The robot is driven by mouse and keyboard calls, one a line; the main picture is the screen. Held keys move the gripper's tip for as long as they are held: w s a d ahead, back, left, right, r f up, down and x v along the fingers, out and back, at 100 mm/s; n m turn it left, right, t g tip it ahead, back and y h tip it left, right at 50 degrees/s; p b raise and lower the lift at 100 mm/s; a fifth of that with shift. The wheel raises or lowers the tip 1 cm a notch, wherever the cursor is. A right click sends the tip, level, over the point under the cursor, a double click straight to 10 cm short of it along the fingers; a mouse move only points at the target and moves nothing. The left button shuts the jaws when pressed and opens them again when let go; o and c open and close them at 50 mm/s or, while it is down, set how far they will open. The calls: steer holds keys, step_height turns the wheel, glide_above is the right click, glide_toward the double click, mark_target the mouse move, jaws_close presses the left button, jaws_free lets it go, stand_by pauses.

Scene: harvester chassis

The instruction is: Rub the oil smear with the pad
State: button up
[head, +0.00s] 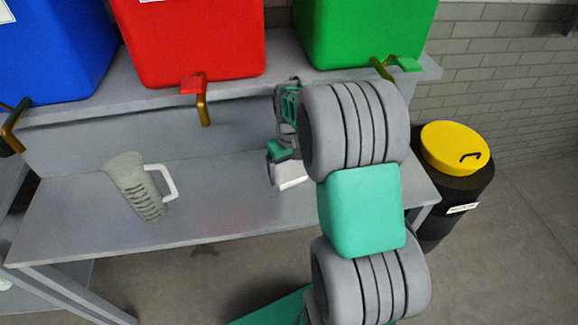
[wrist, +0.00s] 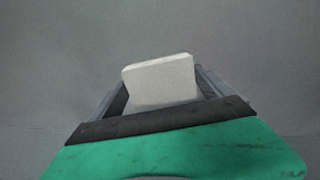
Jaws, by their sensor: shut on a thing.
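The pad (wrist: 160,80) is a pale, off-white block. In the wrist view it sits between the fingers of my gripper (wrist: 160,95), which is shut on it. In the head view the pad (head: 291,183) shows below my gripper (head: 282,160), over the right part of the grey bench. I cannot tell if the pad touches the bench top. No clear oil smear shows on the visible bench top. A dark patch (head: 205,249) lies on the floor below the bench's front edge; I cannot tell if it is the smear. My arm hides part of the bench.
A grey measuring jug (head: 138,187) stands on the left part of the bench (head: 75,225). Blue (head: 50,50), red (head: 195,42) and green (head: 365,30) containers with taps stand on the shelf behind. A black bin with a yellow lid (head: 455,147) stands at right.

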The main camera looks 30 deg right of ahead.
mark_target(294, 194)
steer(key=shift+s+a+f, duration=0.1)
steer(key=shift+s+a, duration=0.1)
steer(key=shift+s, duration=0.55)
steer(key=shift+s+a+f, duration=0.15)
steer(key=shift+s+a, duration=0.05)
steer(key=shift+s, duration=0.5)
steer(key=shift+s+a+f, duration=0.1)
steer(key=shift+s+a, duration=0.1)
steer(key=shift+s, duration=0.55)
steer(key=shift+s+a+f, duration=0.1)
steer(key=shift+s+f, duration=0.15)
steer(key=shift+s, duration=0.15)
steer(key=shift+r+p, duration=0.15)
steer(key=shift+p, duration=0.2)
steer(key=r+p, duration=0.1)
steer(key=r, duration=0.1)
steer(key=r+p, duration=0.3)
steer(key=r, duration=0.1)
steer(key=shift+w+r, duration=0.1)
steer(key=shift+w, duration=0.15)
steer(key=shift+p, duration=0.3)
step_height(294, 194, up, 3)
steer(key=shift+r+p, duration=0.1)
steer(key=shift+p, duration=1)
